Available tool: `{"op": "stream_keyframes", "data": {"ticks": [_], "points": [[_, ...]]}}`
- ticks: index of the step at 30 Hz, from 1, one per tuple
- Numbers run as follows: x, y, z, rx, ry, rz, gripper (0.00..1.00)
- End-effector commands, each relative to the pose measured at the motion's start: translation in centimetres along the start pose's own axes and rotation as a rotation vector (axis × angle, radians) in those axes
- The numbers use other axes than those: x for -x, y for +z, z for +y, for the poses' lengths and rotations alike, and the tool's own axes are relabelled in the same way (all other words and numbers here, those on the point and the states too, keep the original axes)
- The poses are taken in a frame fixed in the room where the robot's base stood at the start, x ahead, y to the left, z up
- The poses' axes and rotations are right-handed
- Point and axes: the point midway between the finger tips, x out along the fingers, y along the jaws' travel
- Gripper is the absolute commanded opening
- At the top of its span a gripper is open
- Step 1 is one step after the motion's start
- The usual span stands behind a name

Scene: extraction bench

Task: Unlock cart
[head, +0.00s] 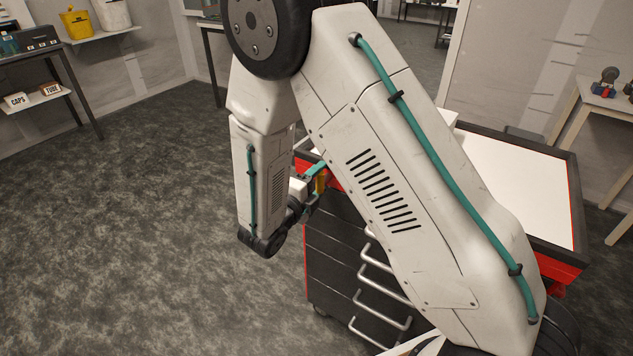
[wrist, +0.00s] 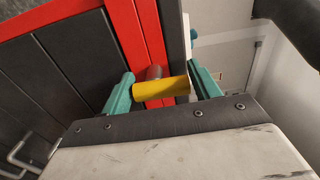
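The cart (head: 340,235) is red and black, with grey drawer handles and a white top. It stands right of centre in the head view, partly behind my arm. A yellow cylindrical handle (wrist: 160,89) on a short reddish stem sits by the cart's red edge (wrist: 127,40). My gripper (wrist: 162,92) has teal fingers spread wide, one at each end of the handle. The handle lies crosswise between them; whether its ends touch the fingers is unclear.
A shelf rack (head: 45,95) with labelled bins stands at the far left. A yellow bucket (head: 76,23) is on a wall shelf. A wooden table (head: 600,105) stands at the right. The grey floor left of the cart is clear.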

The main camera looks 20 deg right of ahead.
Motion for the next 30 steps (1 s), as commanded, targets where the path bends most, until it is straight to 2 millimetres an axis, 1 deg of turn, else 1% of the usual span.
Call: {"op": "stream_keyframes", "data": {"ticks": [11, 14, 21, 24, 27, 30], "points": [[0.4, 0.2, 0.0, -0.002, 0.0, -0.005, 0.76], [1.5, 0.2, 0.0, -0.002, 0.0, -0.007, 0.76], [5.7, 0.1, 0.0, -0.002, 0.0, -0.008, 0.76], [7.0, 0.1, 0.0, -0.002, 0.0, -0.006, 0.76], [7.7, 0.0, 0.0, -0.001, 0.0, -0.004, 0.76], [8.0, 0.0, 0.0, -0.001, 0.0, -0.003, 0.76]]}}
